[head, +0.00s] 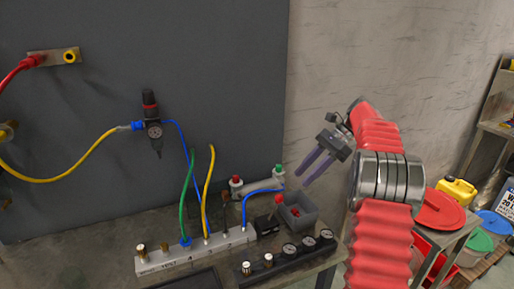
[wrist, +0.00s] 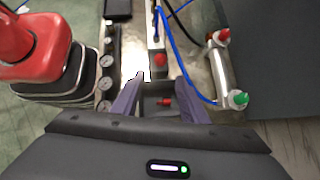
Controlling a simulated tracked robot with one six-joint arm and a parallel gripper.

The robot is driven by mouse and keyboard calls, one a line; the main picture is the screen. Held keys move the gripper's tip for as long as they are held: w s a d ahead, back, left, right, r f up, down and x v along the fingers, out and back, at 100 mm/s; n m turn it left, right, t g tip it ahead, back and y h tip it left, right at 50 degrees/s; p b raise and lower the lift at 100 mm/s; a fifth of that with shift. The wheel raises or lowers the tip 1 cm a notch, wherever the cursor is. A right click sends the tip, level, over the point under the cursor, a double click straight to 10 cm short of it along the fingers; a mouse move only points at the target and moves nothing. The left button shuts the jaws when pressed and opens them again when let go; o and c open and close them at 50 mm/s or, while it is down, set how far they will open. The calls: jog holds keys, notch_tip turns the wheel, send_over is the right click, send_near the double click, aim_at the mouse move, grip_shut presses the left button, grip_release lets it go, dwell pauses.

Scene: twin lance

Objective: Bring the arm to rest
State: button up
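My gripper (head: 316,166) hangs at the end of my red, ribbed arm, in the middle right of the head view. Its two purple fingers point down and to the left, above the right end of the bench. They are apart and nothing shows between them at their height. In the wrist view my gripper (wrist: 160,103) also shows its fingers apart, with a small grey bin (wrist: 152,88) below and beyond them. In the head view the bin (head: 301,222) stands on the bench with small red items inside.
The bench (head: 110,238) carries a white manifold (head: 205,248) with hoses, a row of gauges (head: 308,243) and a pipe with red and green knobs (head: 257,186). A regulator (head: 153,130) hangs on the grey panel. Buckets and a yellow can (head: 457,191) stand at right.

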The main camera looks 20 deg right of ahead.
notch_tip(320, 180, down, 8)
jog(key=s+r+n+h, duration=0.1)
jog(key=s+n+h, duration=0.2)
jog(key=n, duration=0.2)
jog(key=s+a+r+n+h, duration=0.1)
jog(key=s+a+n, duration=0.1)
jog(key=s+a, duration=0.1)
jog(key=s+a+r+n+h, duration=0.1)
jog(key=s+a+n+h, duration=0.1)
jog(key=s+a+n, duration=0.1)
jog(key=s+a+r+n+t+h, duration=0.1)
jog(key=s+a+n, duration=0.2)
jog(key=s+a, duration=0.2)
jog(key=shift+s+a, duration=0.25)
jog(key=shift+a, duration=0.1)
jog(key=s+a+r+n+t, duration=0.2)
jog(key=s+a+n, duration=0.1)
jog(key=s+a, duration=0.3)
jog(key=s+a+r+n+t+h, duration=0.1)
jog(key=s+a+r+n+t, duration=0.1)
jog(key=s+a, duration=0.5)
jog(key=shift+s+r+n+h, duration=0.15)
jog(key=shift+s+n+h, duration=0.15)
jog(key=shift+s+n, duration=0.5)
